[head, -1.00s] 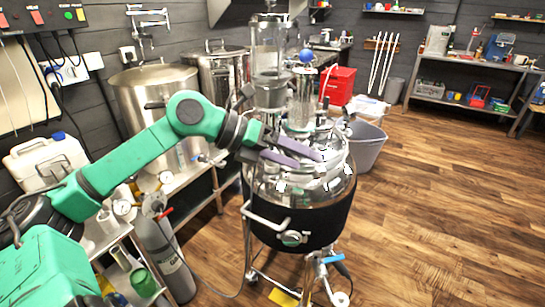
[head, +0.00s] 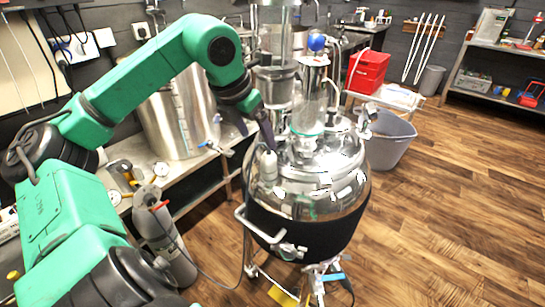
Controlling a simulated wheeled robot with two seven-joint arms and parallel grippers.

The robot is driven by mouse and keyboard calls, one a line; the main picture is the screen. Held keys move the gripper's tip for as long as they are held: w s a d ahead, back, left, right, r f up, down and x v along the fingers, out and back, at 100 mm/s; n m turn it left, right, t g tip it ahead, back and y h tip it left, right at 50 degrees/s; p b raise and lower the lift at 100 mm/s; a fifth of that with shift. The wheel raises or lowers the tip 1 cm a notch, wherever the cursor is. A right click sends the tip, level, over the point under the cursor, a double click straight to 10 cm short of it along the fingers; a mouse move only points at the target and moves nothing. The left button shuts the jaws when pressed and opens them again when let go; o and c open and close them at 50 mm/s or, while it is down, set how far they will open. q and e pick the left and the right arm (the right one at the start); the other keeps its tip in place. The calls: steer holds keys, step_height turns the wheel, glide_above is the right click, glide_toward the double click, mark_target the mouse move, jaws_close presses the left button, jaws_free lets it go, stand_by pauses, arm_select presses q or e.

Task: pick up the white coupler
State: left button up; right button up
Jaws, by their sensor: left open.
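A small pale, whitish cylindrical piece (head: 267,168) stands at the left side of the shiny lid of the steel vessel (head: 335,180). It may be the white coupler, but I cannot tell for sure. My left gripper (head: 256,138) is open and points down, with its dark purple fingers just above and close to this piece. I cannot tell whether a finger touches it. Nothing shows between the fingers. My right gripper is out of view.
A steel pot (head: 180,115) stands on the bench behind. A red box (head: 366,72) and a grey bin (head: 388,140) are behind the vessel. The wooden floor at right is clear.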

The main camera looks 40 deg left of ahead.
mark_target(267, 154)
arm_select(q)
steer(key=p+x, duration=0.1)
steer(key=x, duration=0.2)
steer(key=shift+w+f, duration=0.1)
steer(key=shift+f, duration=0.25)
steer(key=w+f+p, duration=0.2)
steer(key=p, duration=0.1)
steer(key=shift+f+p, duration=0.3)
steer(key=shift+f, duration=0.05)
steer(key=shift+x, duration=0.9)
steer(key=shift+s+f, duration=0.1)
steer(key=shift+f, duration=0.3)
steer(key=shift+w+f, duration=0.3)
steer(key=shift+f, duration=0.05)
steer(key=c, duration=1.2)
jaws_close()
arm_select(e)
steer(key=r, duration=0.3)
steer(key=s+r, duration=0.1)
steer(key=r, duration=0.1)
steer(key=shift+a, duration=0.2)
arm_select(q)
steer(key=shift+r, duration=0.15)
